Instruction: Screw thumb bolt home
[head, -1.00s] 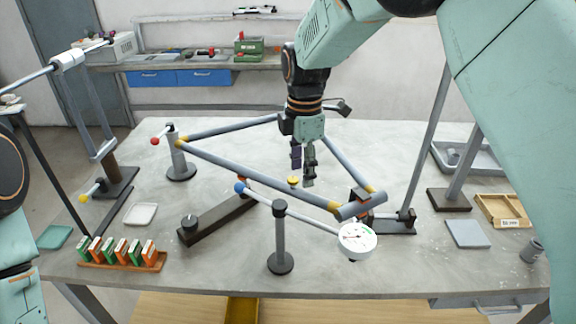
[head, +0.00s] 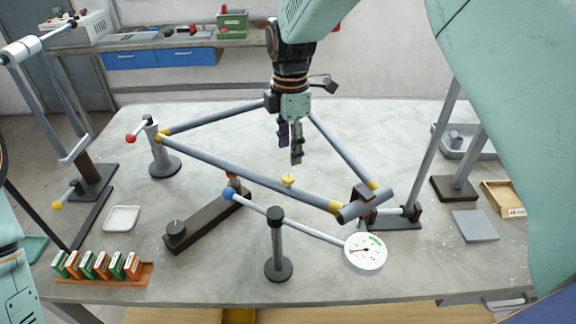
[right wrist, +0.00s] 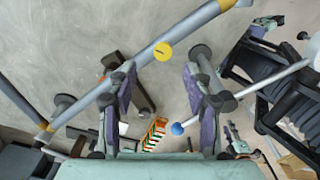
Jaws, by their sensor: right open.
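The thumb bolt, with a round yellow head (head: 289,180), stands at the long grey lower tube of the bicycle-like frame (head: 235,170). In the right wrist view the yellow head (right wrist: 163,51) shows ahead of the fingers, between their lines, with a dark slot-like mark. Its shank is not visible. My right gripper (head: 290,157) points down just above the bolt in the head view, open and empty. Its two purple-grey fingers (right wrist: 158,78) are wide apart and do not touch the bolt. My left gripper is not in view; only parts of my left arm show at the left edge.
A dial gauge (head: 366,254) on a post with a blue-knobbed bar stands in front of the frame. A dark base bar (head: 205,222) lies below the tube. A rack of orange and green blocks (head: 100,268) is front left.

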